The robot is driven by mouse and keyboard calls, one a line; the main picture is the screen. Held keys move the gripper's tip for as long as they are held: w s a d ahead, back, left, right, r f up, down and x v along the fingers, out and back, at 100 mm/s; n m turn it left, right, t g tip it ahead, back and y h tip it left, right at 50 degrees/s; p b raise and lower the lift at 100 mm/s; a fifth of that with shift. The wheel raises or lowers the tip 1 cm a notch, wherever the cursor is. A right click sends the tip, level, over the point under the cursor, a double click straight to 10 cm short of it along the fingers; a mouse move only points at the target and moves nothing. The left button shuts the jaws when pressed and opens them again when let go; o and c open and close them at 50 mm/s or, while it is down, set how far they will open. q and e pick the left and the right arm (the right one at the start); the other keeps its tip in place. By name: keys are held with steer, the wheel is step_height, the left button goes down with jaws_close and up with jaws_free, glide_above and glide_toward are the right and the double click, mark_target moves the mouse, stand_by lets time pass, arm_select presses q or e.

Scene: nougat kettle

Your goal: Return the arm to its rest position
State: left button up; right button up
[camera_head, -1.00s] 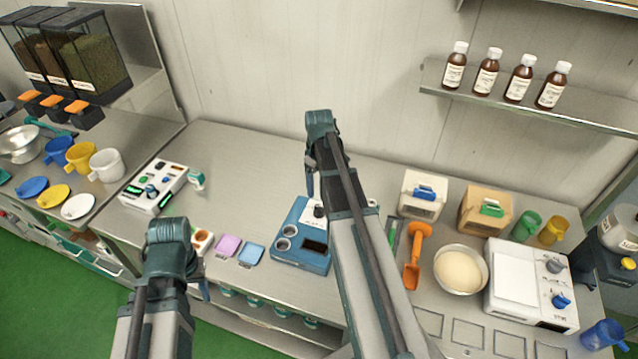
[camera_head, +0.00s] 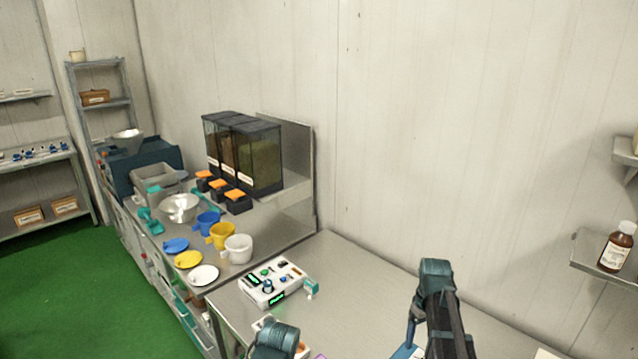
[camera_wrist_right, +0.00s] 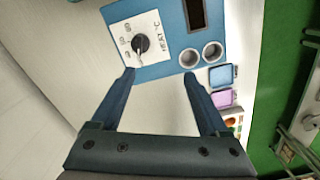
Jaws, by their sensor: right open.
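My right arm (camera_head: 440,310) rises from the bottom edge of the head view, right of centre, above the steel counter. In the right wrist view, my right gripper (camera_wrist_right: 159,74) is open with its two dark fingers apart and nothing between them. Beyond the fingertips lies a blue heater unit (camera_wrist_right: 170,45) with a black knob, a dark display and two round wells. My left arm (camera_head: 275,340) shows only as a teal joint at the bottom edge of the head view; its fingers are hidden or out of frame.
A white control box (camera_head: 272,283) with green displays stands on the steel counter (camera_head: 350,270). To its left are a white mug (camera_head: 237,249), yellow and blue mugs, plates and a metal bowl (camera_head: 180,208). Dispensers (camera_head: 258,160) stand behind. A brown bottle (camera_head: 617,247) stands on the right shelf.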

steer(key=s+a+f+b, duration=0.3)
steer(key=s+a+f, duration=0.1)
steer(key=a, duration=0.4)
steer(key=s+a+f+b, duration=0.4)
steer(key=s+a, duration=0.2)
steer(key=a, duration=0.3)
steer(key=s+a+f+h+b, duration=0.1)
steer(key=s+a+f+b, duration=0.3)
steer(key=a, duration=0.5)
steer(key=shift+s, duration=0.95)
